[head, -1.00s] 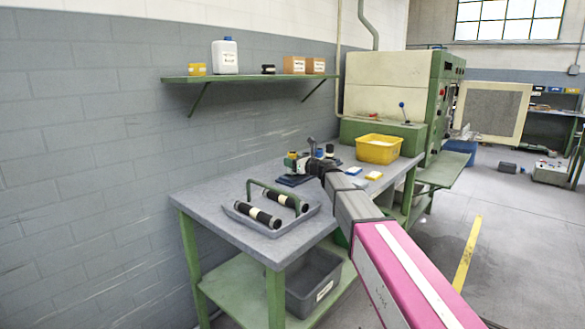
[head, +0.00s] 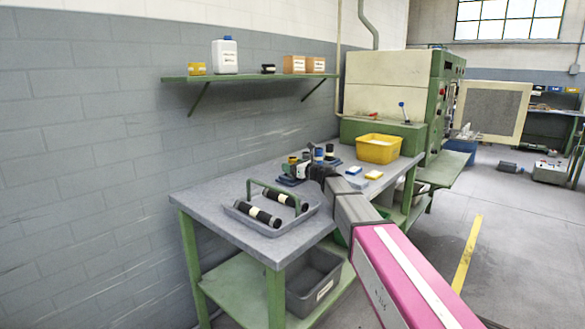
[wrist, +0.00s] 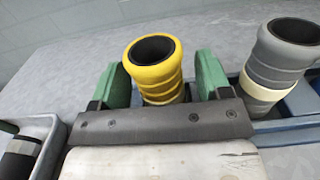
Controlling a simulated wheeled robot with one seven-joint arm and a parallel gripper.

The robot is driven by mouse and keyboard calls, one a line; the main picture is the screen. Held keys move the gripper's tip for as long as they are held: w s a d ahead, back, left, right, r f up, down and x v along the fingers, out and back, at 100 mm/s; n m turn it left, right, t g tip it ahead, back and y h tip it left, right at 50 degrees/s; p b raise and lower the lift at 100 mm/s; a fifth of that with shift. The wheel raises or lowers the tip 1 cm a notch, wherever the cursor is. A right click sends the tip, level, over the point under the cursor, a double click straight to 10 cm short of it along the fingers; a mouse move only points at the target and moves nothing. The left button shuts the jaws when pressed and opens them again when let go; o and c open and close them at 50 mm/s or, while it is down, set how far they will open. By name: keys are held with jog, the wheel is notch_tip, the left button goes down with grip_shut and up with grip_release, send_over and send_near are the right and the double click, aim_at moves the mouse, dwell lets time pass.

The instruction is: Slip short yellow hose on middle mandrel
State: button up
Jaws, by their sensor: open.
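The short yellow hose (wrist: 153,66) stands upright in the wrist view, its dark open end facing up. My gripper (wrist: 161,76) is open, with one green finger on each side of the hose. A small gap shows at the left finger; whether the right finger touches, I cannot tell. In the head view my gripper (head: 304,169) is low over the bench among the hoses, and the yellow hose (head: 292,159) is mostly hidden. I cannot make out the middle mandrel in either view.
A grey hose with a cream band (wrist: 282,62) stands close right of my gripper. A grey tray (head: 236,213) with black hoses and a green handle lies nearer on the bench. A yellow bin (head: 378,149) stands farther back. A shelf (head: 240,78) hangs on the wall above.

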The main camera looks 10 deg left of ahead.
jog(key=v, duration=1.2)
jog(key=shift+d, duration=0.1)
